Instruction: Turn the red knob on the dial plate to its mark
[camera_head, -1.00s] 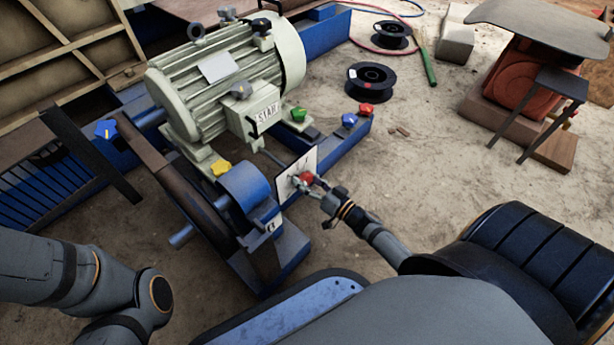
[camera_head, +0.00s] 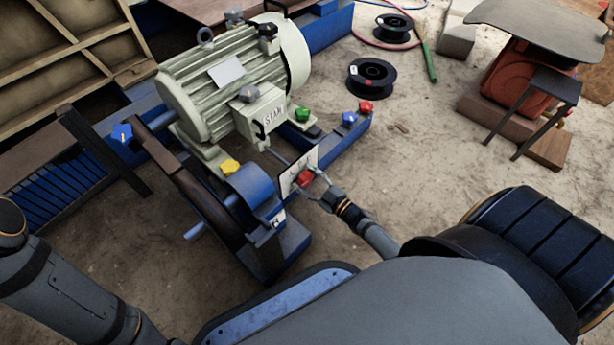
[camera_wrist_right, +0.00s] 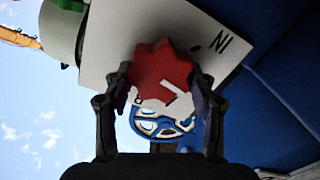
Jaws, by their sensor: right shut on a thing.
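The red knob (camera_head: 305,178) sits on the white dial plate (camera_head: 290,180) at the front of the blue machine frame. In the right wrist view the red knob (camera_wrist_right: 163,74) is star-shaped, and the dial plate (camera_wrist_right: 110,40) behind it carries dark print and a short dark mark. My right gripper (camera_head: 314,184) is at the plate, shut on the red knob. In the right wrist view the fingers of this gripper (camera_wrist_right: 163,88) stand on both sides of the knob. My left arm shows at the lower left; its gripper is out of view.
A pale green motor (camera_head: 235,80) stands behind the plate. Other knobs are near: yellow (camera_head: 230,167), green (camera_head: 302,114), blue (camera_head: 349,118), another red one (camera_head: 365,107) and a blue one (camera_head: 122,133). A black spool (camera_head: 370,76) lies on the sandy ground.

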